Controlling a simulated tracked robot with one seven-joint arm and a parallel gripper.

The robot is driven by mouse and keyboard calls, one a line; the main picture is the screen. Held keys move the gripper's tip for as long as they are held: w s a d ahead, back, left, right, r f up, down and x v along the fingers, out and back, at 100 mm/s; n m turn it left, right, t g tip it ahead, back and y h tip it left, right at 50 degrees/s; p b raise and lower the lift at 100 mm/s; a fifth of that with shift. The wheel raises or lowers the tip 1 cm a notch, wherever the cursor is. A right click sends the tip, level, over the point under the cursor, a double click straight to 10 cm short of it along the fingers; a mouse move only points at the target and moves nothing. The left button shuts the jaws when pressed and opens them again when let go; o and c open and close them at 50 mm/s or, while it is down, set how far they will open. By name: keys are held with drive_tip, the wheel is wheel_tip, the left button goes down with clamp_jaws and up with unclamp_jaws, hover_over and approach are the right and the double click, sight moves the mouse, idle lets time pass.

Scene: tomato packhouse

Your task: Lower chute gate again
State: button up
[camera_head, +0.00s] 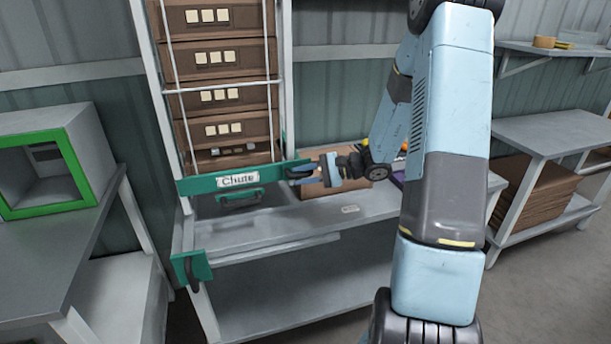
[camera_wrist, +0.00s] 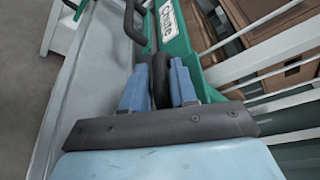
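The chute gate (camera_head: 212,184) is a green bar with a white "Chute" label, lying across the front of the chute, level with about the bottom of the stacked boxes and above the bench top. My gripper (camera_head: 312,171) is at the gate's right end. In the wrist view, the blue fingers (camera_wrist: 160,88) close from both sides on a dark upright handle (camera_wrist: 160,66) at the end of the green gate (camera_wrist: 178,42). The fingers hide part of this handle. A second dark handle (camera_head: 240,197) shows below the label.
Brown boxes (camera_head: 219,57) are stacked in the white-framed chute (camera_head: 160,100). A green-framed box (camera_head: 70,150) stands left; a shelf table (camera_head: 545,135) stands right.

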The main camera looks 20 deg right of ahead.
drive_tip(key=shift+w+a+f, duration=0.1)
drive_tip(key=shift+a, duration=0.25)
clamp_jaws()
idle(0.3)
